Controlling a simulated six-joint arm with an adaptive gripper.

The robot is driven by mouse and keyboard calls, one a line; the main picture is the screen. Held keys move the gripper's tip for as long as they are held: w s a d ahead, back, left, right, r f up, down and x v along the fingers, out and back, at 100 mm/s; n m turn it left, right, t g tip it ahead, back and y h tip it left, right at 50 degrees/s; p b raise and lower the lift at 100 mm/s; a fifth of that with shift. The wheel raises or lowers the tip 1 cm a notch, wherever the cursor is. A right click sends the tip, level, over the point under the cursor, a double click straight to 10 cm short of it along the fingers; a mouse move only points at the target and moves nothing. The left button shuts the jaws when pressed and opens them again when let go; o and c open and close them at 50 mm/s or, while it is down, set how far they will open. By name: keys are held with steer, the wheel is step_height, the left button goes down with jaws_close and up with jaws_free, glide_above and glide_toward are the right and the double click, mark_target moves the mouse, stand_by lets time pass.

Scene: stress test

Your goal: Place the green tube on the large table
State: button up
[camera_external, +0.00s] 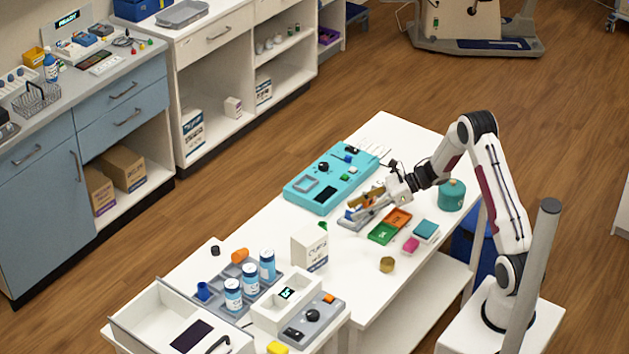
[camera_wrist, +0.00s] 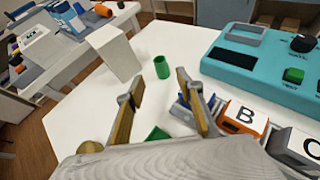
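The green tube (camera_wrist: 161,67) stands upright on the white large table (camera_wrist: 85,110) in the wrist view, beyond my fingertips and right of the white box. In the external view, a small green piece (camera_external: 322,227) shows beside the white box, partly hidden by it. The large table (camera_external: 398,130) also shows there, running diagonally. My gripper (camera_wrist: 158,80) is open, with its two tan-padded fingers apart and nothing seen between them. In the external view my gripper (camera_external: 363,206) is low over the table near the turquoise device, apart from the green piece.
The white box (camera_external: 310,248) stands close to the tube. A rack of blue-white bottles (camera_external: 250,285) is at the near end.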

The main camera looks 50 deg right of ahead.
steer(key=shift+w+d+r+m, duration=0.1)
steer(key=shift+w+r+m, duration=0.2)
steer(key=shift+r, duration=0.1)
steer(key=d+r+m+t+h, duration=0.35)
steer(key=r+m+h, duration=0.55)
steer(key=r+m, duration=0.85)
steer(key=s+r+m+g+h, duration=0.1)
steer(key=s+r+m+h, duration=0.2)
steer(key=s+r+m, duration=0.25)
steer(key=s+a+f+m+g+y, duration=0.1)
steer(key=s+a+m, duration=0.4)
steer(key=s, duration=0.5)
steer(key=s+a+m+g+y, duration=0.1)
steer(key=s+a+m+g, duration=0.2)
steer(key=s+m, duration=0.6)
steer(key=s+a+f+m+g, duration=0.1)
steer(key=s+a+m+g, duration=0.1)
steer(key=s+a+m, duration=0.5)
steer(key=s, duration=0.6)
steer(key=shift+f+y, duration=0.35)
steer(key=shift+y, duration=0.05)
